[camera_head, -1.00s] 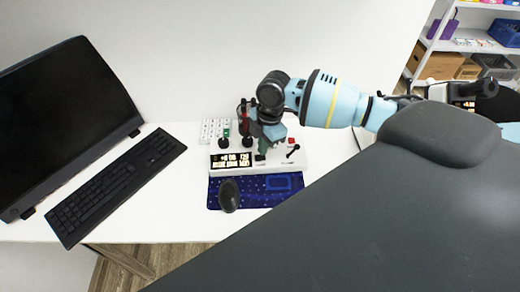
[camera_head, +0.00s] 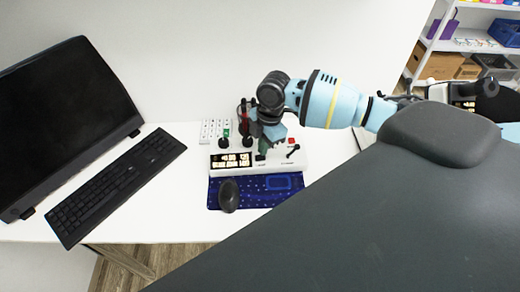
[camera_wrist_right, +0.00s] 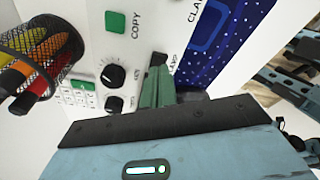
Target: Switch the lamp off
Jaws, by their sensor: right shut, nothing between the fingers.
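A white control panel (camera_head: 270,166) lies on the desk, with knobs, buttons, a lever and a lit display. In the right wrist view, a small black switch (camera_wrist_right: 158,59) sits on the panel beside lettering that seems to read LAMP, partly hidden. My right gripper (camera_head: 264,146) is low over the panel. Its green fingers (camera_wrist_right: 157,85) are together and empty, their tips close to the black switch; I cannot tell whether they touch it. The switch's position is unclear. I cannot make out a separate lamp. My left gripper is not in view.
Two black knobs (camera_wrist_right: 113,76) and a green COPY button (camera_wrist_right: 115,22) are near the fingers. A mesh pen holder (camera_wrist_right: 42,48) stands close by. A black mouse (camera_head: 228,195) is on the blue mat (camera_head: 261,199) in front. A keyboard (camera_head: 117,187) and monitor (camera_head: 62,120) are left.

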